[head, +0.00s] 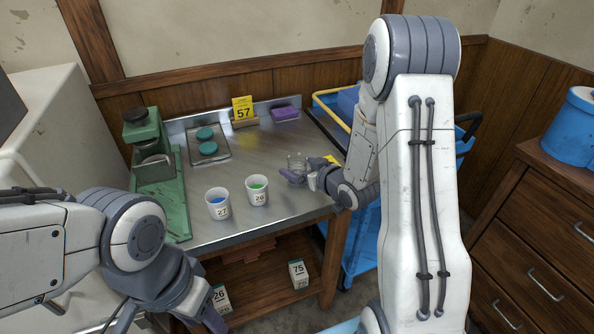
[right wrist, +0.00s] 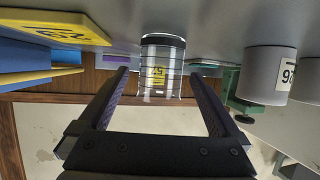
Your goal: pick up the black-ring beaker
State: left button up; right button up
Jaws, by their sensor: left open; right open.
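The black-ring beaker (head: 297,161) is clear glass and stands on the metal bench, right of the two white cups. In the right wrist view the beaker (right wrist: 161,85) shows a black band near the end by the bench, and the yellow 57 sign shows through it. My right gripper (head: 298,178) is open at the beaker; its two fingers (right wrist: 159,75) lie one on each side of it, with a gap on both sides. My left gripper (head: 208,308) is open and empty, low in front of the bench.
A green stand (head: 155,180) is at the left. The yellow 57 sign (head: 243,107) and a purple block (head: 286,113) are at the back. A blue cart (head: 355,240) is right.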

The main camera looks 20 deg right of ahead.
jog(key=x, duration=0.4)
jog(key=shift+w+f, duration=0.1)
jog(key=shift+w, duration=0.15)
jog(key=c, duration=1.5)
jog(key=shift+c, duration=0.2)
